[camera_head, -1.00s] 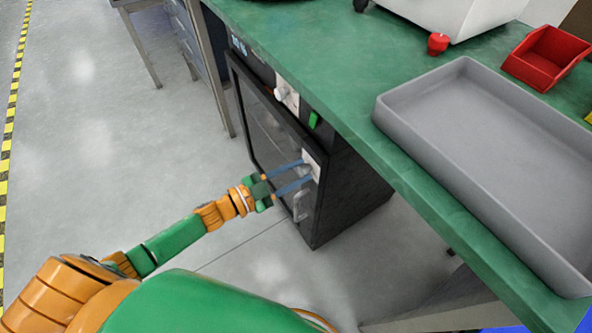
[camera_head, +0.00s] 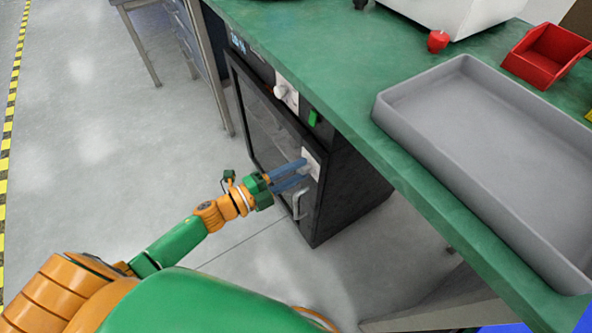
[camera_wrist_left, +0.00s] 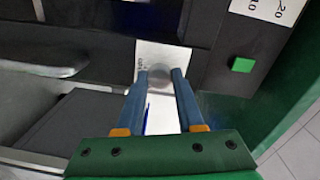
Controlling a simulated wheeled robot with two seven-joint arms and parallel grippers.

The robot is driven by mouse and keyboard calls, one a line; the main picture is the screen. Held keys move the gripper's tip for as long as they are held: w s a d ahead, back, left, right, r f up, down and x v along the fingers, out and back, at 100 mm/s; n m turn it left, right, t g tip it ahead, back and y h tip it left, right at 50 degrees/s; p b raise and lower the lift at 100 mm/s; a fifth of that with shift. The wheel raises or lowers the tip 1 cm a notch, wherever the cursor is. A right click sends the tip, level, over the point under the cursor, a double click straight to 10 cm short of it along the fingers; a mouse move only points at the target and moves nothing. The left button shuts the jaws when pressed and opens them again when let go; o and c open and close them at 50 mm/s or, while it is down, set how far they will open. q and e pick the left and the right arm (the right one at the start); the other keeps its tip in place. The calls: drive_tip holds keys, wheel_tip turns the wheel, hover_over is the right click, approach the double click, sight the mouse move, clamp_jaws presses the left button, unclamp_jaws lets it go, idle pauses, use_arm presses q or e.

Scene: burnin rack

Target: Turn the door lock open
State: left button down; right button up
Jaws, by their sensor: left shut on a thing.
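The black cabinet door (camera_head: 262,130) stands under the green bench and looks shut. The door lock is a grey round knob (camera_wrist_left: 160,69) on a white plate (camera_wrist_left: 160,52); the plate also shows in the head view (camera_head: 313,160). My left gripper (camera_head: 304,170) reaches the plate, and its blue fingers are shut on the lock knob, one on each side, as the left wrist view (camera_wrist_left: 160,80) shows. The fingers partly hide the knob in the head view. My right gripper is not in view.
A silver door handle (camera_head: 298,206) sits just below the lock. A green button (camera_head: 314,118) and a pale dial (camera_head: 280,92) are above it. The green bench top (camera_head: 300,50) overhangs the cabinet and holds a grey tray (camera_head: 420,140) and a red bin (camera_head: 545,55). Floor on the left is clear.

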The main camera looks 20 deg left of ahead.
use_arm(q)
drive_tip(key=shift+m, duration=0.5)
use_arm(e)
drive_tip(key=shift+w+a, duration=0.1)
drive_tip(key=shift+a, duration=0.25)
use_arm(q)
drive_tip(key=c, duration=0.5)
unclamp_jaws()
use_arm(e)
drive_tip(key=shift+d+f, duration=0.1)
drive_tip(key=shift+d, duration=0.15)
use_arm(q)
drive_tip(key=shift+s+a, duration=0.1)
drive_tip(key=shift+s, duration=0.1)
drive_tip(key=shift+v, duration=3.3)
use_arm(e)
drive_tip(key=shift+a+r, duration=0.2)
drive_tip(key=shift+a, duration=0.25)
